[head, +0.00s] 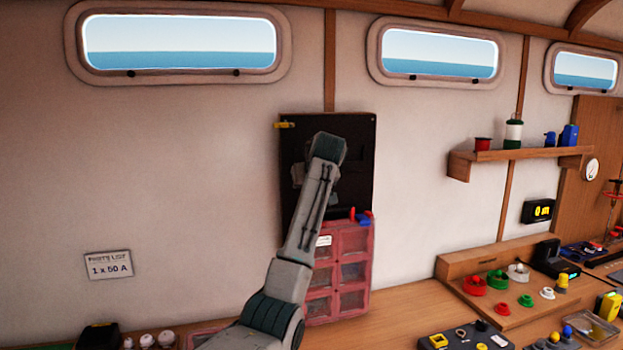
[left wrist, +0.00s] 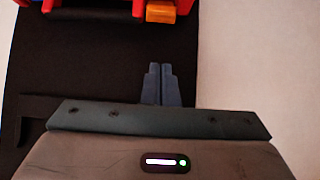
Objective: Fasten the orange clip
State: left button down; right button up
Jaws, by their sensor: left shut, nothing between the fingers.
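A dark panel (head: 355,150) hangs on the wall, with a small yellow-orange piece (head: 286,125) at its upper left edge. My left arm (head: 305,215) rises in front of the panel and hides much of it, including the fingertips. In the left wrist view my left gripper (left wrist: 160,84) is shut and empty over the dark panel (left wrist: 100,70). An orange block (left wrist: 161,11) lies beyond the fingertips, apart from them and cut by the top edge. I cannot tell whether it is the same yellow-orange piece. My right gripper is not in view.
Red parts (left wrist: 90,6) sit left of the orange block. A red drawer cabinet (head: 342,265) stands below the panel on the wooden bench (head: 400,305). A shelf (head: 515,155) and coloured spools are at the right. The wall left of the panel is clear, except for a sign (head: 108,265).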

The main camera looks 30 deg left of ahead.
pick_arm(q)
jog(key=p+x, duration=0.2)
jog(key=x, duration=0.2)
jog(key=shift+w+a+f, duration=0.1)
jog(key=shift+f, duration=0.1)
jog(key=shift+s+d+f+p, duration=0.3)
jog(key=shift+s+d, duration=0.1)
jog(key=shift+d, duration=0.1)
jog(key=shift+s+d+f+p, duration=0.3)
jog(key=shift+s+d, duration=0.1)
jog(key=shift+d, duration=0.1)
jog(key=shift+s+d+f, duration=0.25)
jog(key=shift+s+f, duration=0.05)
jog(key=shift+f, duration=0.05)
